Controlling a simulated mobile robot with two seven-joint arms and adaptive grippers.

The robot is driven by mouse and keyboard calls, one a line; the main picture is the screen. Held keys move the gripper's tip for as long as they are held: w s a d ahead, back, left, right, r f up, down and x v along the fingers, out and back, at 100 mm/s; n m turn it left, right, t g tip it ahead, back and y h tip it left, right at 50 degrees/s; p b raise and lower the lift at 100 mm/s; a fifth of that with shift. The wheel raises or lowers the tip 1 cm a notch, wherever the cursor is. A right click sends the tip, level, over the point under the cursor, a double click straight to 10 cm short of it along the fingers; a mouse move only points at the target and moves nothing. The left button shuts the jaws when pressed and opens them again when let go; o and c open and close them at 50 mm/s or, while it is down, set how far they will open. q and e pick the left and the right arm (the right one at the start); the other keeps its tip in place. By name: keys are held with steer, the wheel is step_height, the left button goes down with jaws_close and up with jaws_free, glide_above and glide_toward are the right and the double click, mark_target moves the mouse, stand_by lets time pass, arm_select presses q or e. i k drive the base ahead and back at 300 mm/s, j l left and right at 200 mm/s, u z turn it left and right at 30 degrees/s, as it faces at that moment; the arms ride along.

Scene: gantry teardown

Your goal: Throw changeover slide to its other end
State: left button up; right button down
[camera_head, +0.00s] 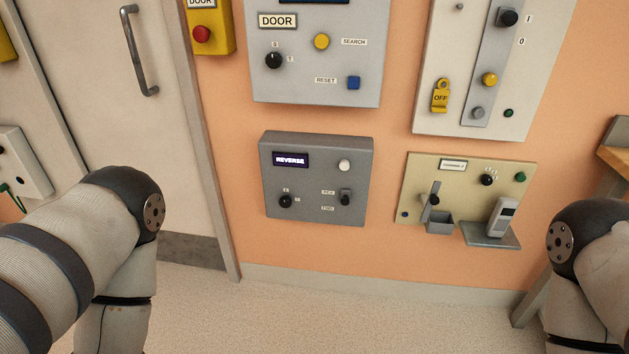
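No readable label says changeover, so I cannot tell for certain which control is the slide. The grey box (270,212) on the wall has a display reading REVERSE and a small black switch (345,198) at its lower right. Two small labels, seemingly REV above and FWD below, stand beside that switch; its exact position is too small to tell. On the upper right panel, a black knob (508,17) sits near a mark I, with 0 below it. My arms show at the lower left and lower right, away from the controls. Neither gripper is in view.
A DOOR panel (360,55) hangs above the grey box. A beige panel (460,178) with a lever, a small bin and a handheld device on a shelf is at right. A door with a handle (137,50) is at left. A wooden bench (613,157) stands far right.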

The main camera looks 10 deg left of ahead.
mark_target(345, 194)
steer(key=i+j, duration=0.25)
steer(key=i+j+z, duration=0.1)
steer(key=i+j, duration=0.15)
steer(key=j, duration=0.2)
steer(key=i+j, duration=0.25)
steer(key=j, duration=0.15)
